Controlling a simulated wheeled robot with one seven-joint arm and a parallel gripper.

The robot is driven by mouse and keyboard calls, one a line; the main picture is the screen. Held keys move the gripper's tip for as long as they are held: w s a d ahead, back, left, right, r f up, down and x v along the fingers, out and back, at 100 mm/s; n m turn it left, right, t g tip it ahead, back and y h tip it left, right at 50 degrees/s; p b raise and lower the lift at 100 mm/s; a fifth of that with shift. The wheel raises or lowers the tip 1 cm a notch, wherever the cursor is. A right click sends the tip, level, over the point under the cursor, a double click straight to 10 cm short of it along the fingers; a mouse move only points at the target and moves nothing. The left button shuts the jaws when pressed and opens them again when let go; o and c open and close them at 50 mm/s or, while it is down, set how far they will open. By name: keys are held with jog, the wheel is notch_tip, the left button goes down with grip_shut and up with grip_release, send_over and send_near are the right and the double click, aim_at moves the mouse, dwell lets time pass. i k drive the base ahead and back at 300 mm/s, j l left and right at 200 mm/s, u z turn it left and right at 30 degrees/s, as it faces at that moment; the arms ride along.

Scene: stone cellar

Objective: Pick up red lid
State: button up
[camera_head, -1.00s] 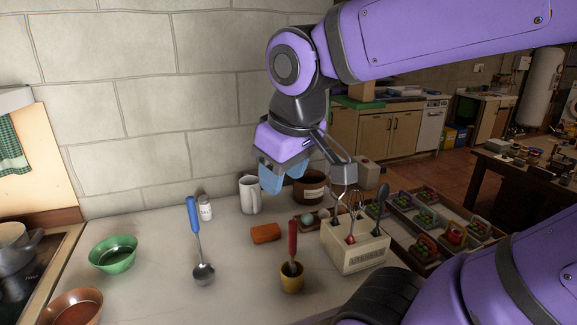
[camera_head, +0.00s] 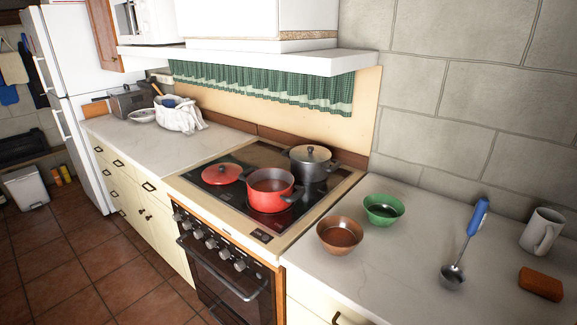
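The red lid (camera_head: 222,173) lies flat on the dark stove top, at its left side. It is round with a small knob on top. An open red pot (camera_head: 270,188) stands to its right on the stove. The lid and the pot look apart, and nothing covers the lid. My gripper and arm are not in view now.
A grey lidded pot (camera_head: 310,163) stands behind the red pot. A brown bowl (camera_head: 340,235), a green bowl (camera_head: 383,209), a blue-handled ladle (camera_head: 466,240), a white mug (camera_head: 541,231) and an orange sponge (camera_head: 541,284) are on the right counter. A white hood (camera_head: 250,60) overhangs the stove.

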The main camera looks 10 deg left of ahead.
aim_at(224, 173)
jog(key=u, duration=1.15)
